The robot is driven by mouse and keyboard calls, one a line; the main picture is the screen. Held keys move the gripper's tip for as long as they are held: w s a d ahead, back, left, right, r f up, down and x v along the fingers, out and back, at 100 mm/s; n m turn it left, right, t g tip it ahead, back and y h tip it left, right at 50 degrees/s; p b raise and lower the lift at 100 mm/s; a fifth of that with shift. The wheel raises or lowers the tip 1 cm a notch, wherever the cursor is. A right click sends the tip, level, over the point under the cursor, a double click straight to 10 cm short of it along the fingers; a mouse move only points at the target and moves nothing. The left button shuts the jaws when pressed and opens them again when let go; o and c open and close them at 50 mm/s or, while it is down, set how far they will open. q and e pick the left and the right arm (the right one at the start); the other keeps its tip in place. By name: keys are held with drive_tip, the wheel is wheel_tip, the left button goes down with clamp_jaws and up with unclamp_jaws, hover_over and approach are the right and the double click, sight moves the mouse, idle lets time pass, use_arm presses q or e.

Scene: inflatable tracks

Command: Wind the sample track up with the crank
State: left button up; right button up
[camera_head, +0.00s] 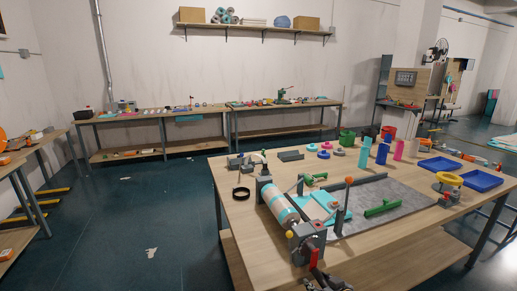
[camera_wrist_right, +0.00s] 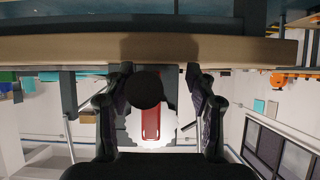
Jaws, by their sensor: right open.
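The sample track (camera_head: 318,207), teal and cream, lies on a grey bed on the workbench and wraps around a roller (camera_head: 282,206) at the bed's left end. A grey block with a red crank (camera_head: 314,257) stands at the roller's near end. In the right wrist view the red crank arm (camera_wrist_right: 151,122) shows behind a dark round knob (camera_wrist_right: 147,90). My right gripper (camera_head: 326,284) is low at the bench's near edge, by the crank. Its fingers (camera_wrist_right: 161,72) are open, one on each side of the knob; contact is unclear. My left gripper is out of view.
The workbench (camera_head: 236,211) also carries a black ring (camera_head: 241,192), green handles (camera_head: 381,208), blue trays (camera_head: 482,180), a yellow ring (camera_head: 449,178) and upright coloured pieces. An orange-topped post (camera_head: 348,181) stands beside the track. Floor left of the bench is mostly clear.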

drive_tip(key=shift+s+d+r, duration=0.1)
drive_tip(key=shift+s+r, duration=0.05)
drive_tip(key=shift+r, duration=0.05)
drive_tip(key=p+v, duration=0.5)
drive_tip(key=v, duration=0.1)
drive_tip(key=shift+r, duration=0.1)
drive_tip(key=shift+s+d+r+p, duration=0.1)
drive_tip(key=shift+s+p, duration=0.1)
drive_tip(key=shift+s, duration=0.15)
drive_tip(key=shift+s+d+r+p, duration=0.15)
drive_tip(key=shift+s+p, duration=0.05)
drive_tip(key=shift+s, duration=0.1)
drive_tip(key=s+d+f+m+g+h, duration=0.1)
drive_tip(key=s+d+f+g, duration=0.1)
drive_tip(key=s+f, duration=0.55)
drive_tip(key=s+d+f+m+g+h, duration=0.15)
drive_tip(key=s+f, duration=0.35)
drive_tip(key=f, duration=0.6)
drive_tip(key=s+d+f+m+g+h, duration=0.1)
drive_tip(key=s+d+f+g+h, duration=0.15)
drive_tip(key=s+f, duration=0.55)
drive_tip(key=s+f+g, duration=0.2)
drive_tip(key=s+f, duration=0.5)
drive_tip(key=s, duration=0.5)
drive_tip(key=s+f+g, duration=0.2)
drive_tip(key=s+f, duration=0.4)
drive_tip(key=s, duration=0.6)
drive_tip(key=shift+s+a+f, duration=0.25)
drive_tip(key=shift+s+f, duration=0.15)
